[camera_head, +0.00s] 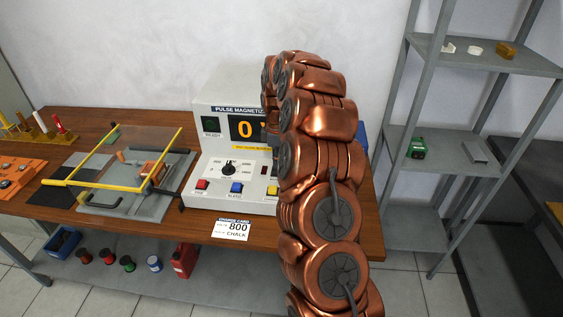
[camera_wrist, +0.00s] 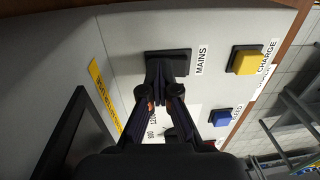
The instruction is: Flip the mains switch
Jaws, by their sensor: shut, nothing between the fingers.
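The pulse magnetizer (camera_head: 212,118) is a pale cabinet on the wooden bench, with a display reading 0. In the wrist view, the mains switch (camera_wrist: 180,57) is a black fitting beside the printed word MAINS. My gripper (camera_wrist: 160,70) is shut and empty, its fingertips at the switch and covering part of it. I cannot tell whether they touch it, or which way the switch is set. In the head view my arm hides the gripper and the right side of the panel.
The yellow CHARGE button (camera_wrist: 245,61) and a blue button (camera_wrist: 221,117) sit near the switch. A red button (camera_head: 202,185) and a dial (camera_head: 229,168) are farther left. A yellow-framed clear guard (camera_head: 125,160) stands left of the cabinet. A card (camera_head: 232,229) reads 800, CHALK.

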